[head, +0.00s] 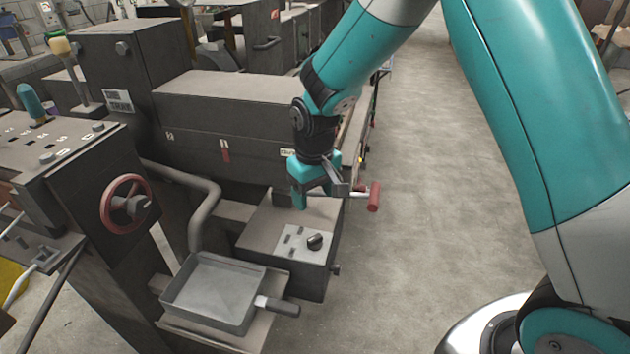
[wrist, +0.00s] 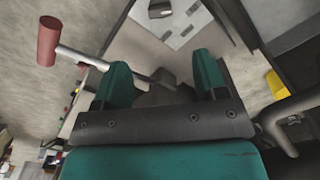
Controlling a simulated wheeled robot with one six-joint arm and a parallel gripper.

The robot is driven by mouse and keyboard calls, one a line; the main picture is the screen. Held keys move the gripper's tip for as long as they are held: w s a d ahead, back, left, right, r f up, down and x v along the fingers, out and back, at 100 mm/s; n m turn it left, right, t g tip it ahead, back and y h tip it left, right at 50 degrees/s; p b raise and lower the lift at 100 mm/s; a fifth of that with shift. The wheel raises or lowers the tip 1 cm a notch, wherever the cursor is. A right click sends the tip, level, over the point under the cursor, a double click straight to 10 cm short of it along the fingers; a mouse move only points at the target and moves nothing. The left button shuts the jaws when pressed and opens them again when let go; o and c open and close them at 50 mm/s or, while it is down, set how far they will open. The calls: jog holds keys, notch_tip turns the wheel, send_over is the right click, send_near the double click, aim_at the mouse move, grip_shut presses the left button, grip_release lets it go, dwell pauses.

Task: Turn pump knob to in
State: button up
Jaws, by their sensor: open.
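The pump knob (head: 314,241) is a small black knob on a pale plate (head: 296,243) on top of a dark grey box (head: 268,228). Its markings are too small to read, so I cannot tell its setting. In the wrist view the knob (wrist: 160,8) shows at the top edge, partly cut off, beyond the fingertips. My gripper (head: 311,196) is above the box, a little behind the knob and apart from it. In the wrist view my gripper (wrist: 162,72) has its two teal fingers spread with nothing between them.
A red-handled crank (head: 374,196) sticks out right of the box, close to my gripper; it also shows in the wrist view (wrist: 48,40). A grey pan (head: 212,293) with a black handle stands front left. A red handwheel (head: 128,204) is at left. Open floor lies right.

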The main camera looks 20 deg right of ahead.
jog(key=shift+r, duration=2.2)
